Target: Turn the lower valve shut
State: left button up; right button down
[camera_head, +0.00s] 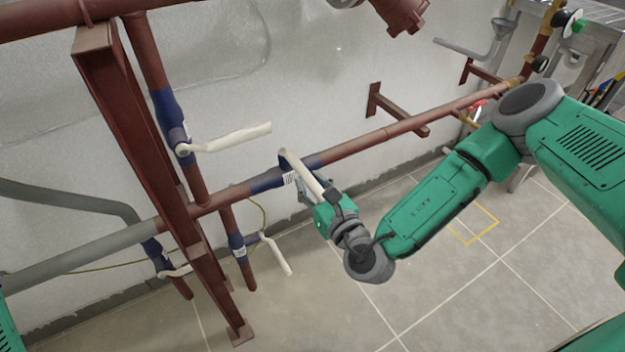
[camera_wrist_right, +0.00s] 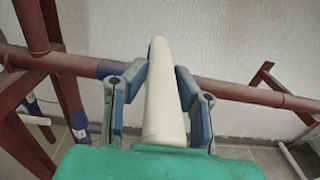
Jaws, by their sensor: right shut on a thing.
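A white valve handle (camera_head: 301,171) sits on the blue section (camera_head: 268,183) of the horizontal red pipe, below the upper valve. It slants down and right from the pipe. My right gripper (camera_head: 320,193) is shut on this handle, near its outer part. In the right wrist view the handle (camera_wrist_right: 163,95) stands between the two blue-lined fingers. The upper valve's white handle (camera_head: 230,138) points right from the vertical pipe. Another white handle (camera_head: 276,255) hangs lower, slanting down. My left gripper is out of view.
A red wall bracket (camera_head: 400,110) supports the pipe to the right. Another white handle (camera_head: 176,271) is low behind the post. The tiled floor (camera_head: 430,290) below is mostly clear.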

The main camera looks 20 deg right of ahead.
jog(key=shift+a+r, duration=0.1)
jog(key=shift+a, duration=0.05)
jog(key=c, duration=1.3)
grip_release()
jog(key=shift+c, duration=0.2)
jog(key=shift+s, duration=0.5)
jog(key=s+d, duration=0.2)
jog(key=s, duration=0.8)
jog(key=shift+s, duration=0.4)
jog(key=shift+a, duration=0.1)
